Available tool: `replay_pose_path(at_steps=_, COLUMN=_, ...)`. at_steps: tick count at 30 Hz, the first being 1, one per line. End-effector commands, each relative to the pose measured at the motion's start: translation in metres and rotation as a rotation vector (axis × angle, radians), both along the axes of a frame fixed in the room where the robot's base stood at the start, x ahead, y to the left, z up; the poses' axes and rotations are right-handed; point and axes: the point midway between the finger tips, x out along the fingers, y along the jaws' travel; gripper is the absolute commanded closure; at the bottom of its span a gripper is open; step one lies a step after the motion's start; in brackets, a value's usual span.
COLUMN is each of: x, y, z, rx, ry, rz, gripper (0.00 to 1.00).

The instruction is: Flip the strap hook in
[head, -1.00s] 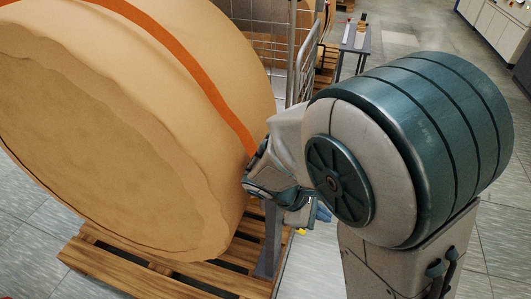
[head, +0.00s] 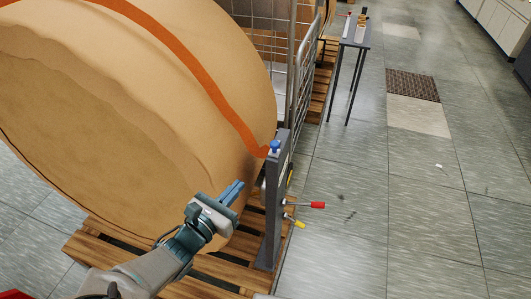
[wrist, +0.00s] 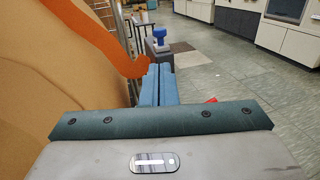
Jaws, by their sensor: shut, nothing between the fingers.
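An orange strap (head: 196,68) runs over the large tan roll and down to the top of a grey post (head: 275,205). A blue knob (head: 274,147) sits on top of the post. The strap hook cannot be made out clearly at the strap's lower end. My gripper (head: 239,186) is shut and empty, in front of the roll and left of the post, pointing up and right. In the wrist view, its blue fingers (wrist: 158,70) lie together, with the strap (wrist: 115,48) on the left and the blue knob (wrist: 181,47) beyond.
The roll (head: 110,120) stands on a wooden pallet (head: 215,268). A red-handled lever (head: 317,205) and a yellow-handled lever (head: 299,224) stick out right of the post. A wire cage (head: 306,75) and a small table (head: 352,42) stand behind.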

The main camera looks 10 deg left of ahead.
Motion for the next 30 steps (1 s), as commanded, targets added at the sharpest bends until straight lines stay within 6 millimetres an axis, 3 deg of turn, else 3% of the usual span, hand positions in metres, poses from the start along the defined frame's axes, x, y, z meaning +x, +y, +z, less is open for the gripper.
replay_pose_path(at_steps=14, x=0.009, y=-0.004, z=0.001, rx=-0.004, ry=-0.003, rz=0.000, gripper=1.00)
replay_pose_path(at_steps=30, x=0.105, y=-0.045, z=0.002, rx=-0.005, ry=-0.002, rz=-0.003, gripper=1.00)
